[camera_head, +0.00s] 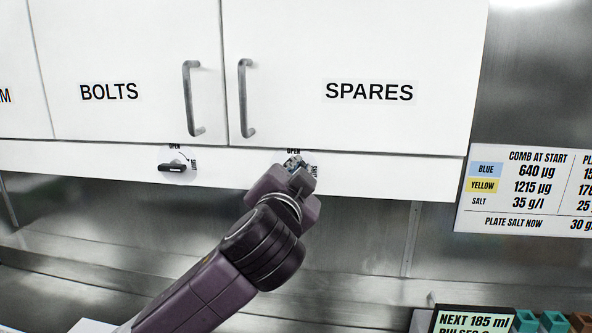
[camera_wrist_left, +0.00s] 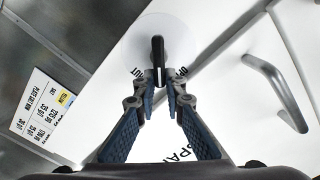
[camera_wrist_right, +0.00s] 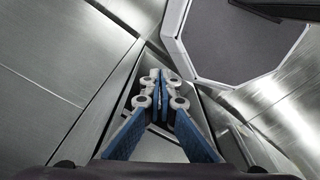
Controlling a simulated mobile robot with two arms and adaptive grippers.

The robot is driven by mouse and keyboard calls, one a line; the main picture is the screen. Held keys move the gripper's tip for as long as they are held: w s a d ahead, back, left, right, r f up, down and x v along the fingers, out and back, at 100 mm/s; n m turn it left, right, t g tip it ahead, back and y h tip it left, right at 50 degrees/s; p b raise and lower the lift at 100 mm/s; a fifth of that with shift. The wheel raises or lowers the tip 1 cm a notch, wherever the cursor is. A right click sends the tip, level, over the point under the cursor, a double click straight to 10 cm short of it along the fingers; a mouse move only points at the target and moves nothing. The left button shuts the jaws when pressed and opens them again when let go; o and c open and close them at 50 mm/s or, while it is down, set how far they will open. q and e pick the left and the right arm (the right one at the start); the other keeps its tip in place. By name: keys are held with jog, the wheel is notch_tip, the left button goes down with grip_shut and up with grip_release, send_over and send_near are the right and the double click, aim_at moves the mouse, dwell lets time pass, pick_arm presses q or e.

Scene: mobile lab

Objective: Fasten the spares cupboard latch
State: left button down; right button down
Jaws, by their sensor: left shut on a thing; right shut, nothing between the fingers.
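The white spares cupboard (camera_head: 350,55), labelled SPARES, has its door closed. Its latch sits on the white rail below, mostly hidden behind my left gripper (camera_head: 294,164) in the head view. The words OPEN above and SHUT to the right show around it. In the left wrist view the black latch handle (camera_wrist_left: 158,50) stands on a round white plate, its end between the fingertips of my left gripper (camera_wrist_left: 160,84). The handle lies between the two printed words there. My right gripper (camera_wrist_right: 160,82) is shut and empty in the right wrist view, away from the cupboard.
The bolts cupboard (camera_head: 120,50) is beside it on the left, with its own black latch (camera_head: 172,168) lying horizontal. A metal door handle (camera_head: 245,98) is just above my left gripper. A notice board (camera_head: 530,190) hangs at the right. Coloured blocks (camera_head: 553,321) stand lower right.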

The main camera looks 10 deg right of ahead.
pick_arm(q)
jog(key=shift+s+d+f+m, duration=0.15)
jog(key=shift+f+m, duration=0.2)
jog(key=shift+m, duration=1.2)
jog(key=shift+d+f+m, duration=0.15)
jog(key=shift+f+m, duration=0.25)
jog(key=shift+m, duration=1.2)
jog(key=shift+s+d+f+m, duration=0.15)
jog(key=shift+f+m, duration=0.2)
jog(key=shift+m, duration=1.2)
jog(key=shift+w, duration=0.1)
jog(key=c, duration=2)
grip_release()
jog(key=shift+r, duration=0.1)
jog(key=v, duration=1.2)
